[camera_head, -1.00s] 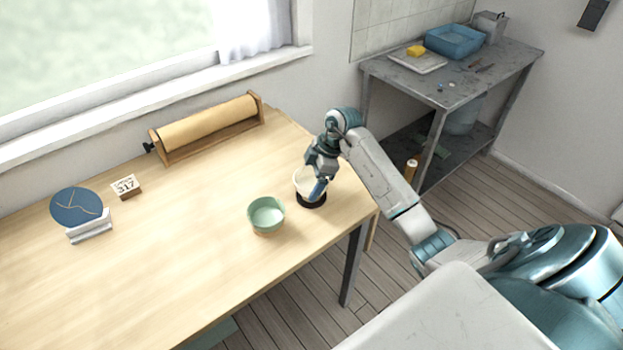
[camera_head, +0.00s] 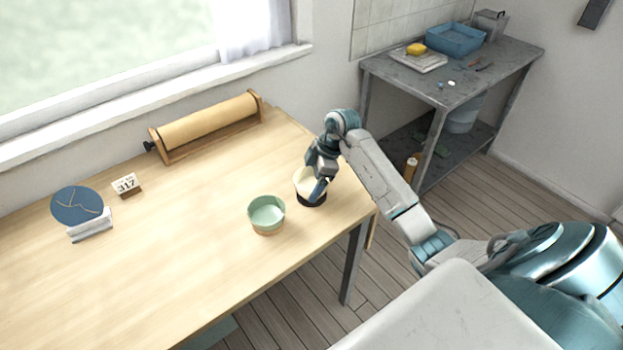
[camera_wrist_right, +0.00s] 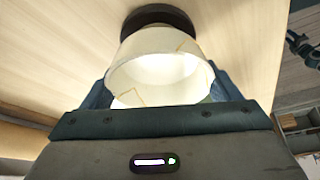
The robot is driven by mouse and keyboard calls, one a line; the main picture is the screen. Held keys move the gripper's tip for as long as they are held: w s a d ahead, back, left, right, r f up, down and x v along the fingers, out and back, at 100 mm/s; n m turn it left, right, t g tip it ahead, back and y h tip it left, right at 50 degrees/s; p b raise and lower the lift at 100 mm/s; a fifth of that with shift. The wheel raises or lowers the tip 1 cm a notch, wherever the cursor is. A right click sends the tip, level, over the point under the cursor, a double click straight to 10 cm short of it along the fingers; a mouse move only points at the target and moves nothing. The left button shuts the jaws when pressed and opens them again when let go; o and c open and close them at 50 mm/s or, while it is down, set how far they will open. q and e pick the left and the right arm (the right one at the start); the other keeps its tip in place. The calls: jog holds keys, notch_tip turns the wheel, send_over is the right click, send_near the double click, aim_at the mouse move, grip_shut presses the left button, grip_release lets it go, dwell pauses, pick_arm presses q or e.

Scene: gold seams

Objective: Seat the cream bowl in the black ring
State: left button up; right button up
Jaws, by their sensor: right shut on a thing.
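The cream bowl (camera_head: 301,185) is at the right end of the wooden table, upright, with thin gold seams showing in the right wrist view (camera_wrist_right: 155,68). My right gripper (camera_head: 320,189) is shut on its wall from above. The black ring (camera_head: 313,202) is directly under the bowl, and its dark edge also shows past the bowl's base in the right wrist view (camera_wrist_right: 150,15). The bowl's base overlaps the ring; I cannot tell whether it rests fully inside. The gripper hides part of the bowl. My left gripper is not in view.
A green bowl (camera_head: 267,211) stands left of the ring. A paper roll on a wooden holder (camera_head: 208,126), a small number block (camera_head: 126,186) and a blue disc (camera_head: 77,205) are farther left. The table's right edge is close to the ring. The table's (camera_head: 170,250) front middle is clear.

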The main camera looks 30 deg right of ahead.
aim_at(311, 187)
jog(key=shift+f+b, duration=0.3)
jog(key=shift+f, duration=0.45)
jog(key=o, duration=1)
jog(key=shift+r+p, duration=0.7)
jog(key=shift+r, duration=0.05)
notch_tip(311, 187, up, 2)
jog(key=shift+r+p, duration=0.2)
jog(key=shift+p, duration=0.9)
jog(key=shift+r+p, duration=1.9)
jog(key=shift+r, duration=0.15)
